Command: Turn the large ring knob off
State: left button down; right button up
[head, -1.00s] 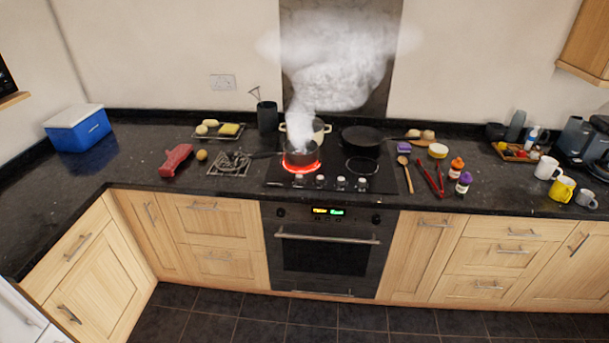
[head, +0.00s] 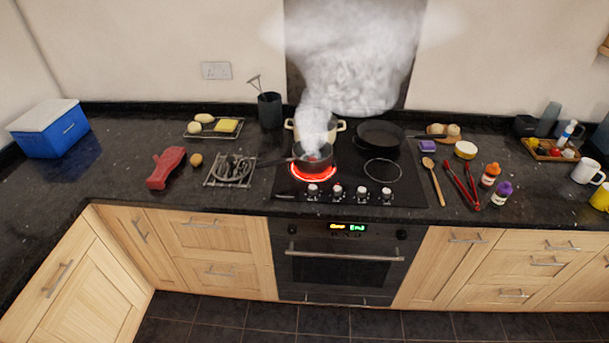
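The black hob (head: 345,190) is set in the worktop above the oven. Its front edge carries a row of several knobs, among them a far-left knob (head: 313,190) and a far-right knob (head: 386,194). I cannot tell from their marks which one is the large ring knob. The front-left ring (head: 313,177) glows red. A dark saucepan (head: 316,162) stands on it, with thick white steam (head: 350,60) rising above. Neither of my grippers is in view.
A cream pot (head: 338,125) and a black frying pan (head: 380,137) stand at the back of the hob. A wooden spoon (head: 434,182), red tongs (head: 461,184) and bottles lie or stand to the right. A red mitt (head: 165,168) and a rack (head: 231,171) are left. The floor (head: 225,323) is clear.

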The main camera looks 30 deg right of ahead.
aim_at(337, 189)
jog(key=z, duration=0.2)
jog(key=i, duration=1.1)
jog(key=z, duration=0.45)
